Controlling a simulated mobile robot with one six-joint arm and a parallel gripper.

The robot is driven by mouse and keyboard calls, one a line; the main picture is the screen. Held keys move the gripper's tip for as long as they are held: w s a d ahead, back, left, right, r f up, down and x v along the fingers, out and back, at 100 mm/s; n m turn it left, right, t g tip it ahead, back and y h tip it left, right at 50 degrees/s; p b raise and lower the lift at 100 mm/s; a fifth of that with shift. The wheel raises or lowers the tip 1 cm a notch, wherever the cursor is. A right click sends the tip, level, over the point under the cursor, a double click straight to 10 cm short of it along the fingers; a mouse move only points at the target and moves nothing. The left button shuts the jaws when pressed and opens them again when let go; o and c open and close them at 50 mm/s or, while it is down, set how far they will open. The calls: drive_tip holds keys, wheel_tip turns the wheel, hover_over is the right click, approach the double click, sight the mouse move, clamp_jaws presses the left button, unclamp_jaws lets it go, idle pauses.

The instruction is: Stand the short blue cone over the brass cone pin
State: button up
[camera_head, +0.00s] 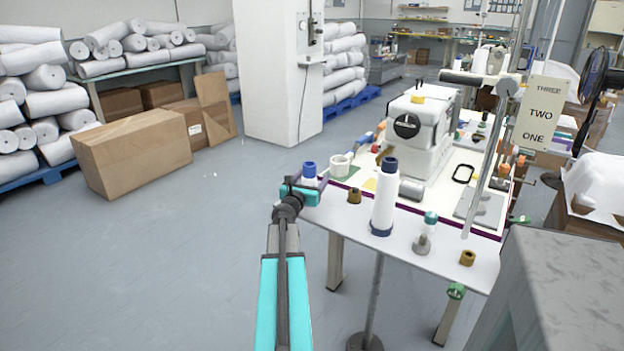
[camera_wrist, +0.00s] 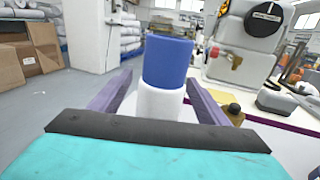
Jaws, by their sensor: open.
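The short blue cone (camera_head: 309,170) stands upright near the table's left corner, blue above and white below. In the wrist view the cone (camera_wrist: 166,62) is between the two purple fingers of my gripper (camera_wrist: 160,82). My gripper (camera_head: 306,188) is open, a finger on each side of the white lower part, with gaps showing. A small brass-coloured piece (camera_head: 354,195) stands to the right of the cone; it also shows in the wrist view (camera_wrist: 233,113). Another brass-coloured piece (camera_head: 467,258) is near the right front edge. I cannot tell which one is the brass cone pin.
A tall white cone with dark blue ends (camera_head: 383,200) stands between the brass pieces. A grey piece with a teal top (camera_head: 424,240) is right of it. A sewing machine (camera_head: 425,135) and white roll (camera_head: 341,165) are behind.

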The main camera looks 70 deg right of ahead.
drive_tip(key=shift+r, duration=0.1)
drive_tip(key=shift+r, duration=0.15)
drive_tip(key=shift+a, duration=0.3)
drive_tip(key=shift+a+b, duration=0.4)
drive_tip(key=shift+a, duration=5.3)
